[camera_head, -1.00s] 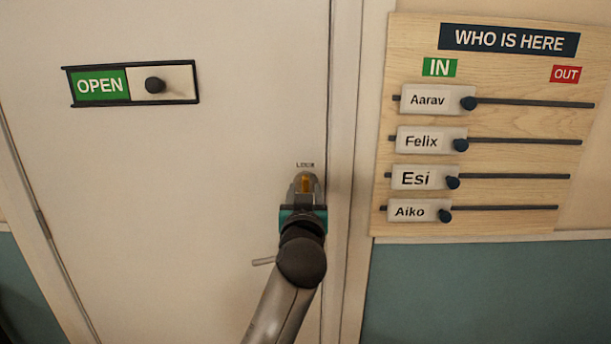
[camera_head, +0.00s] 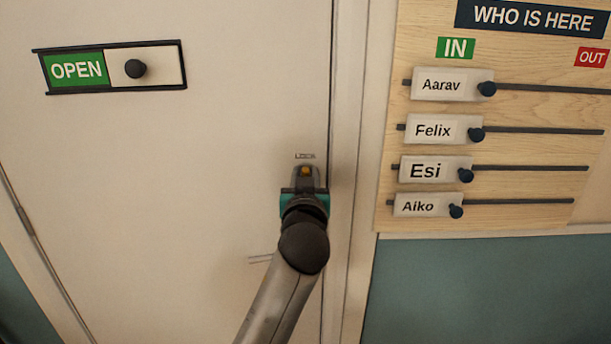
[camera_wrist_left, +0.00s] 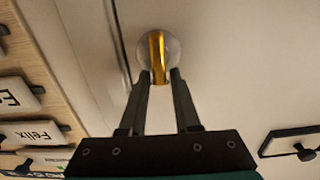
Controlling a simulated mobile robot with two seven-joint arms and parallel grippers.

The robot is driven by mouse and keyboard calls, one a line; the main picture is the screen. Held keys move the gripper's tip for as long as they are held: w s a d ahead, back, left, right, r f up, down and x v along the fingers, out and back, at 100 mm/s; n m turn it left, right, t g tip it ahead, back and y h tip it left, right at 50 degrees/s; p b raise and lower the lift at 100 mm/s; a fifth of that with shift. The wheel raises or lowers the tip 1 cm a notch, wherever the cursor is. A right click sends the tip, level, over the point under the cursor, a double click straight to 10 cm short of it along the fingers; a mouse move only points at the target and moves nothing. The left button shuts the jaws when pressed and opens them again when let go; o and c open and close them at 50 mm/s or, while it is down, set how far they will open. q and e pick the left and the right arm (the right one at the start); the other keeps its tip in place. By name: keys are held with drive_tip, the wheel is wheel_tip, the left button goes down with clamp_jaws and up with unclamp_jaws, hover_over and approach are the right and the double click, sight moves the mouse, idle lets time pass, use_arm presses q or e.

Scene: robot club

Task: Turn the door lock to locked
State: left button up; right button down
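The door lock (camera_head: 305,171) is a gold thumb-turn on a round pale plate, under a small "LOCK" label near the door's right edge. In the left wrist view the gold bar of the lock (camera_wrist_left: 157,52) stands nearly upright in the picture. My left gripper (camera_head: 304,181) is right at the lock, its fingers pointing at the door. In the left wrist view the left gripper's (camera_wrist_left: 160,76) fingertips sit either side of the bar's near end, with small gaps seeming to show. Contact cannot be told. My right gripper is out of view.
A door handle (camera_head: 260,259) shows beside my left arm. An OPEN slider sign (camera_head: 158,66) is on the door at upper left. Right of the door frame hangs a "WHO IS HERE" board (camera_head: 540,150) with several name sliders. The door face around the lock is flat and clear.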

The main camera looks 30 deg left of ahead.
use_arm(q)
clamp_jaws()
idle(0.4)
drive_tip(key=shift+w+d+f+m+p, duration=0.3)
drive_tip(key=shift+m+p, duration=1.3)
drive_tip(key=shift+m, duration=1.35)
drive_tip(key=shift+w+d+f+m+p, duration=0.1)
drive_tip(key=shift+d+f+m+p, duration=0.25)
drive_tip(key=shift+m+p, duration=2)
drive_tip(key=shift+w+d+f+m+p, duration=0.3)
drive_tip(key=shift+m+p, duration=0.6)
drive_tip(key=shift+m, duration=2.7)
drive_tip(key=shift+s+f, duration=0.1)
